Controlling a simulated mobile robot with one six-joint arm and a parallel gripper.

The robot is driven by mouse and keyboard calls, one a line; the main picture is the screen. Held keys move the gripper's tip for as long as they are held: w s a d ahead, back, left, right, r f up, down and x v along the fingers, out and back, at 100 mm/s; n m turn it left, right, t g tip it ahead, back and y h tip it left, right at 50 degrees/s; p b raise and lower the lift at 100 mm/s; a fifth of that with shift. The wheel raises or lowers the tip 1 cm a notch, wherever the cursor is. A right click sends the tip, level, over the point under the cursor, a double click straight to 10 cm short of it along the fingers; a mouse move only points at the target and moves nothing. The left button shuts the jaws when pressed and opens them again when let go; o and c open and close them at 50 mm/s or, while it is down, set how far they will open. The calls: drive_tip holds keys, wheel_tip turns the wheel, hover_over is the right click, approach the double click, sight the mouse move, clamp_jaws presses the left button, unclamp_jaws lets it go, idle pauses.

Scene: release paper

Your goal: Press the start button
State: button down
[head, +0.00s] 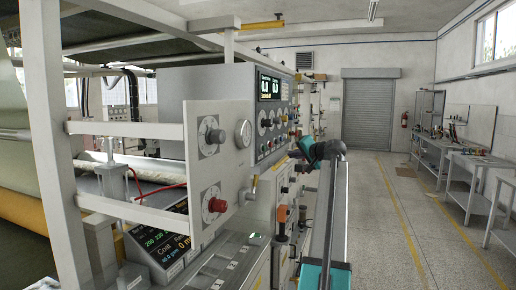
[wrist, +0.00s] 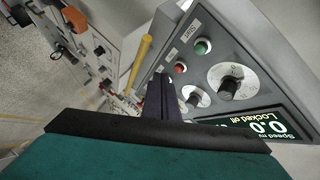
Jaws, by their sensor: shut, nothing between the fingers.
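In the wrist view a grey control panel carries a round green button (wrist: 202,47) with a small label beside it; I take this as the start button. A red button (wrist: 180,68) sits just below and left of it. My gripper (wrist: 160,84) is shut and empty, its dark fingers pointing up the picture beside the panel, below and left of the green button and apart from it. In the head view my teal gripper end (head: 312,152) is near the right edge of the control panel (head: 270,143). I cannot make out the green button there.
The panel also has large knobs (wrist: 232,82) and a display (wrist: 262,127) reading "0.0" and "Locked off". A yellow bar (wrist: 141,60) runs close to the fingers in the wrist view. A frame with dials (head: 211,136) stands left; open floor (head: 410,225) lies right.

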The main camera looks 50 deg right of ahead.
sight(264, 148)
drive_tip(key=shift+s+d+r, duration=0.1)
drive_tip(key=shift+d+r, duration=0.05)
drive_tip(key=shift+r, duration=0.3)
drive_tip(key=shift+s+d+r, duration=0.1)
drive_tip(key=shift+r, duration=0.3)
drive_tip(key=shift+w, duration=0.2)
drive_tip(key=w+a+p, duration=0.1)
drive_tip(key=w+a, duration=0.1)
drive_tip(key=w, duration=0.6)
drive_tip(key=shift+a, duration=0.3)
drive_tip(key=shift+w, duration=0.1)
idle(1.7)
drive_tip(key=shift+w+a, duration=0.15)
drive_tip(key=shift+w, duration=0.15)
drive_tip(key=shift+w+a, duration=0.15)
drive_tip(key=shift+w, duration=0.35)
idle(1.1)
drive_tip(key=shift+s, duration=0.15)
drive_tip(key=shift+s+d, duration=0.25)
drive_tip(key=shift+s, duration=0.45)
